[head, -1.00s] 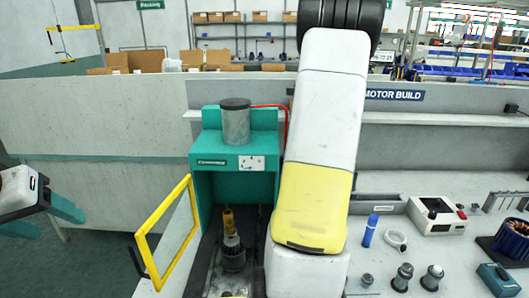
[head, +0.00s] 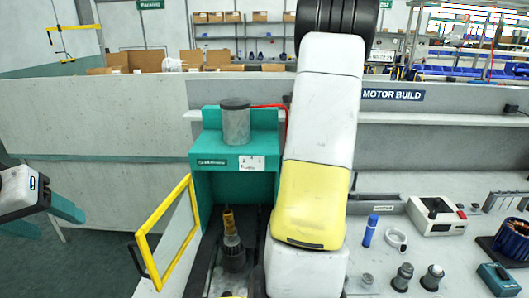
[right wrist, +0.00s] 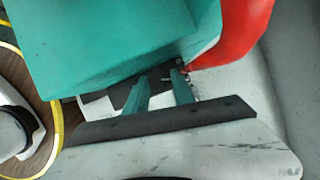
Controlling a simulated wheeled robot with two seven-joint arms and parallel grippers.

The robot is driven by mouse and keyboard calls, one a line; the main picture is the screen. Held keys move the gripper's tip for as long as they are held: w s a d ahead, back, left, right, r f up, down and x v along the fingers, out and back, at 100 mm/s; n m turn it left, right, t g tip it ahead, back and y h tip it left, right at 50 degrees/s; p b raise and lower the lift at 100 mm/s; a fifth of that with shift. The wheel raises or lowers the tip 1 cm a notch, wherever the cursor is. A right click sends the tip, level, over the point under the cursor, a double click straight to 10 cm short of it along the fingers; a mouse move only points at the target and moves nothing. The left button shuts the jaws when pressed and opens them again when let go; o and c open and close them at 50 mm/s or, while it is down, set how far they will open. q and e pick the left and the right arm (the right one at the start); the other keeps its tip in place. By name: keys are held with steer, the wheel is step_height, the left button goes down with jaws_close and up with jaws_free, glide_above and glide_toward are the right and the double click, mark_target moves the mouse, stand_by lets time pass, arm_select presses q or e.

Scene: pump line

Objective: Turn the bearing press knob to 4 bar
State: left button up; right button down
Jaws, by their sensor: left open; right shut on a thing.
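The bearing press (head: 210,180) is a teal housing with a grey cylinder (head: 236,122) on top, left of centre in the head view. My right arm covers its right side, so the knob and my right gripper are hidden there. In the right wrist view, my right gripper (right wrist: 158,84) has its teal fingers close together at the lower edge of the teal press housing (right wrist: 115,45). They are shut on a small dark part, seemingly the knob, mostly hidden. Its setting cannot be read. My left gripper (head: 45,219) is open and empty at the far left, away from the press.
A yellow-framed guard door (head: 142,240) stands open left of the press.

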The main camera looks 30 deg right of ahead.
steer(key=n+g+y, duration=0.1)
steer(key=n, duration=0.2)
steer(key=shift+w+d+n, duration=0.1)
steer(key=shift+w+n, duration=0.05)
steer(key=shift+n, duration=0.25)
steer(key=c, duration=1.1)
jaws_free()
steer(key=shift+o, duration=0.2)
steer(key=shift+r, duration=0.15)
steer(key=v, duration=0.7)
steer(key=shift+r, duration=0.3)
steer(key=shift+d, duration=0.1)
